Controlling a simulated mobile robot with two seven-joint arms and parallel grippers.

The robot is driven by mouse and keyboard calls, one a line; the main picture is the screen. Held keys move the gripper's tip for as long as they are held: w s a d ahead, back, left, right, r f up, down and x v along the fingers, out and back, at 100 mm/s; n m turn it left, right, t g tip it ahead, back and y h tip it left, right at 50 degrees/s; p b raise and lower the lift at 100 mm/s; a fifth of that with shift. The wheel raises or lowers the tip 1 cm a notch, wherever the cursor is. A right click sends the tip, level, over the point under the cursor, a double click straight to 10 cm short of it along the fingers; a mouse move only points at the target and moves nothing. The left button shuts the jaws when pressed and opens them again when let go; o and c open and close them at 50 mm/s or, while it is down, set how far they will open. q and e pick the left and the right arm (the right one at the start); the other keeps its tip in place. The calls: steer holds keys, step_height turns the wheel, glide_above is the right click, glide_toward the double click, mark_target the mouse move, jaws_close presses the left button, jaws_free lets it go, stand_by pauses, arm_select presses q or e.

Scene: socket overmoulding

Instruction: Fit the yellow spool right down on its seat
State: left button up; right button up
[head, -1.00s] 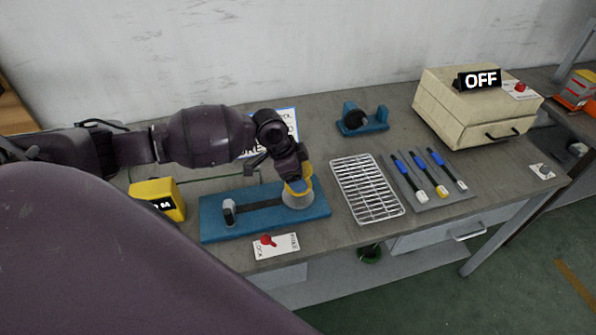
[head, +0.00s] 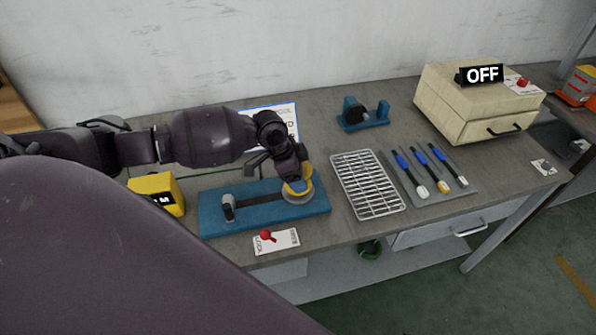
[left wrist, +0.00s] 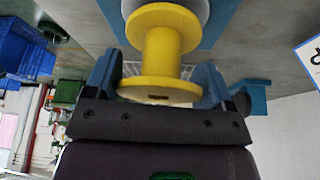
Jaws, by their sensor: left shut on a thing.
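The yellow spool (head: 301,187) is in my left gripper (head: 293,178), over the right end of the blue fixture (head: 215,210). In the left wrist view the spool (left wrist: 162,50) stands between the two blue fingers of the gripper (left wrist: 158,88), which are shut on it. The spool's far flange lies against or just over a pale round seat (left wrist: 203,10). The rim of this grey seat (head: 297,201) shows below the spool in the head view. I cannot tell whether a gap is left between them. My right gripper is not in view.
A small grey clamp post (head: 228,207) stands at the fixture's left end. A red lever on a white card (head: 285,240) lies in front. A yellow display box (head: 158,194) is left, a wire rack (head: 367,184) right. A blue stand (head: 363,116) is behind.

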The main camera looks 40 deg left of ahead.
arm_select(q)
steer(key=shift+f, duration=0.25)
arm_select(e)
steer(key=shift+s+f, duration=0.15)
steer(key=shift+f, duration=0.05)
arm_select(q)
steer(key=shift+f, duration=0.4)
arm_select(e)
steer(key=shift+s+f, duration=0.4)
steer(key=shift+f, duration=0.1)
arm_select(q)
steer(key=shift+f+b, duration=0.15)
steer(key=shift+b, duration=0.15)
steer(key=shift+f, duration=0.15)
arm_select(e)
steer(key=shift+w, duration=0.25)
arm_select(q)
steer(key=o, duration=0.9)
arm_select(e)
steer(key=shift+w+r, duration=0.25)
